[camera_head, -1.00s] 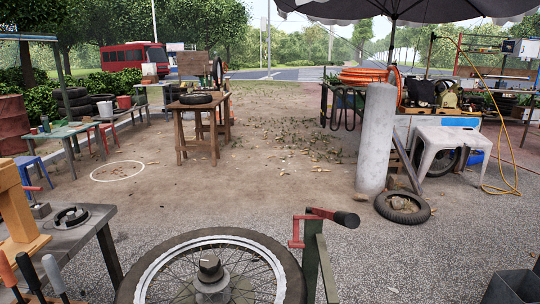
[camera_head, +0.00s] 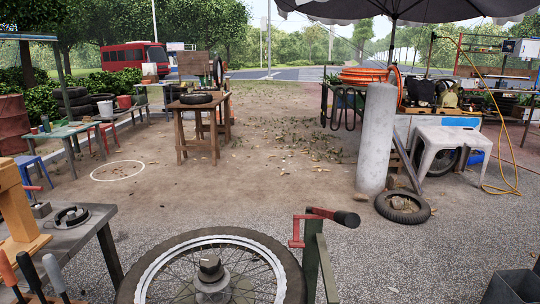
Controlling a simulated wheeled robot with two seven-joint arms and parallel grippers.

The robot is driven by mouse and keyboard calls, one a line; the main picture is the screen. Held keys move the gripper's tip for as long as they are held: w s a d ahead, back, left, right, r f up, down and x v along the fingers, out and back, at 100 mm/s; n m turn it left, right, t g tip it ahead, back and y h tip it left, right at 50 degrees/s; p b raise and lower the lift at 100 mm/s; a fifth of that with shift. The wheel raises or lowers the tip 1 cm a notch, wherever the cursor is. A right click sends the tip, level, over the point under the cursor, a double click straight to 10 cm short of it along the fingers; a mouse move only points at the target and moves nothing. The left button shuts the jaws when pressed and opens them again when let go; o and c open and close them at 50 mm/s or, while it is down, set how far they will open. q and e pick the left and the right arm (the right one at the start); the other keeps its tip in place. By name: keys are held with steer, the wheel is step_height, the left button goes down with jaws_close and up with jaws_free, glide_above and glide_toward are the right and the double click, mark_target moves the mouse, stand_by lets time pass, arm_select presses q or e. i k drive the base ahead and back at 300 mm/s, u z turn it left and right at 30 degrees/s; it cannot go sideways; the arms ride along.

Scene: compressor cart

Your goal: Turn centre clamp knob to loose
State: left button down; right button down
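A dark knob (camera_head: 210,267), which looks like the centre clamp knob, sits on the grey hub at the middle of a spoked wheel (camera_head: 168,256) at the bottom of the head view. The knob has a small light mark on its top; whether it is tight or loose I cannot tell. The wheel lies flat with its dark tyre around it, its near part cut off by the frame's lower edge. Neither of my grippers is in view.
A green post with a red crank and black handle (camera_head: 346,218) stands right beside the wheel. At left is a grey bench (camera_head: 84,236) with a wooden stand (camera_head: 22,220) and several tool handles. A tyre (camera_head: 402,207) lies beyond on open ground.

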mark_target(211, 271)
steer(key=k, duration=1)
steer(key=u, duration=0.6)
steer(key=i, duration=0.45)
steer(key=u, duration=0.4)
